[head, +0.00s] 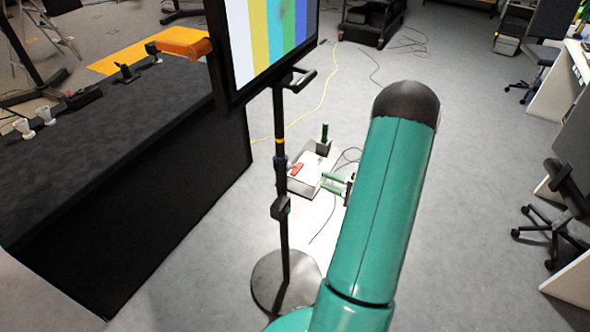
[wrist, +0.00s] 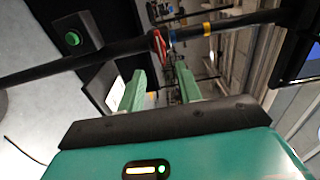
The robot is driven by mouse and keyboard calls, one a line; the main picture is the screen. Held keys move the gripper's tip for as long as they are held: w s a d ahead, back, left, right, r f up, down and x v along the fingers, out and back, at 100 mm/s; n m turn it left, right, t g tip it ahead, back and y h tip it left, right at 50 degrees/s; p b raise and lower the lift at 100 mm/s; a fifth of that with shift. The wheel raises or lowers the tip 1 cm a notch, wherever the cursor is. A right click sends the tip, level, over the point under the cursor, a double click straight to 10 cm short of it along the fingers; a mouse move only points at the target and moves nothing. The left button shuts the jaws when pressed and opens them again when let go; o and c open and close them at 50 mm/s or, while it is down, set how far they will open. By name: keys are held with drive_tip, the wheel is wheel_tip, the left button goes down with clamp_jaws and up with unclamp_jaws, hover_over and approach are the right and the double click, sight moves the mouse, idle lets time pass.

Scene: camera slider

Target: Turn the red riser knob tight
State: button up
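The red riser knob (head: 295,169) sticks out on the right side of the black stand's pole (head: 282,185), just below a blue band. In the wrist view the red knob (wrist: 158,44) shows edge-on at the pole, beyond the fingertips and roughly in line with the gap between them. My gripper (head: 323,180) is open, its two green fingers pointing left toward the knob with a short space left between. In the wrist view my gripper (wrist: 160,68) has nothing between its fingers. Whether the knob is tight cannot be seen.
The pole carries a colour-bar monitor (head: 268,40) above and a black block with a green knob (head: 283,209) below. The stand has a round base (head: 285,284). A black-covered table (head: 130,130) stands left. A low tray (head: 308,181) lies behind the pole; cables cross the floor.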

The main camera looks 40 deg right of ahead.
sight(300, 170)
drive_tip(key=x, duration=1)
drive_tip(key=shift+w+a, duration=0.2)
drive_tip(key=shift+w, duration=0.1)
clamp_jaws()
